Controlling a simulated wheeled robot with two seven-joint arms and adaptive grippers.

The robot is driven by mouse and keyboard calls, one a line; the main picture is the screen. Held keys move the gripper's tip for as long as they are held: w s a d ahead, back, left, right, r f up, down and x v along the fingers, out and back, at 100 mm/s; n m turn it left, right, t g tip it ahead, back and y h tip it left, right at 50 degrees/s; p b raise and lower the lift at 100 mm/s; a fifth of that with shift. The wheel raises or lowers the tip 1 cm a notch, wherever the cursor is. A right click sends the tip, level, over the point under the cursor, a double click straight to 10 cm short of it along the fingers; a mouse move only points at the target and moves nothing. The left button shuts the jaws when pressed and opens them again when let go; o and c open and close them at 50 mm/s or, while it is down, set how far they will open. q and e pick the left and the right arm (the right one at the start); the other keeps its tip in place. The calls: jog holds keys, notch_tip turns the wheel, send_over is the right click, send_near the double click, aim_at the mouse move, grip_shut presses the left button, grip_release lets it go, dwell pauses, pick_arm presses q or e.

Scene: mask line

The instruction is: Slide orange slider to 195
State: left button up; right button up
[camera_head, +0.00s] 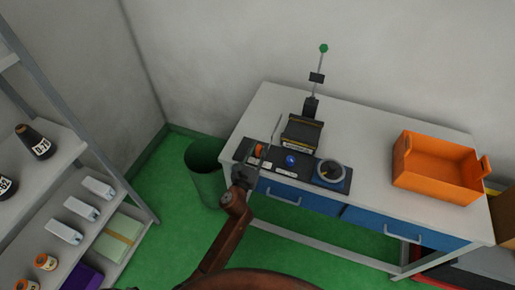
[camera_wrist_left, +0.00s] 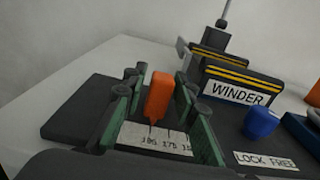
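The orange slider (camera_wrist_left: 158,97) stands upright on the dark panel (camera_wrist_left: 70,118) and also shows as a small orange patch in the head view (camera_head: 259,149). Below it in the wrist view is a white scale strip (camera_wrist_left: 160,139) with marks that seem to read 195, 175 and a cut-off 15. The slider stands over the 195 to 175 part; its exact reading cannot be told. My left gripper (camera_wrist_left: 163,122) is open, its green-padded fingers on either side of the slider, with gaps visible. It shows at the panel's left end in the head view (camera_head: 258,163). My right gripper is not in view.
A blue knob (camera_wrist_left: 261,122) by a "LOCK FREE" label and a black "WINDER" block (camera_wrist_left: 238,90) stand right of the slider. A round dial (camera_head: 330,172) is farther right. An orange bin (camera_head: 437,167) sits on the white table (camera_head: 365,125). A green waste bin (camera_head: 205,170) stands left.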

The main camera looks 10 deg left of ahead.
pick_arm(q)
jog(key=shift+o, duration=0.8)
jog(key=shift+s+a, duration=0.1)
jog(key=s+a, duration=0.1)
jog(key=s, duration=1)
jog(key=shift+s, duration=0.35)
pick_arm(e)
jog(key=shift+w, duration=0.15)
pick_arm(q)
jog(key=shift+a, duration=0.15)
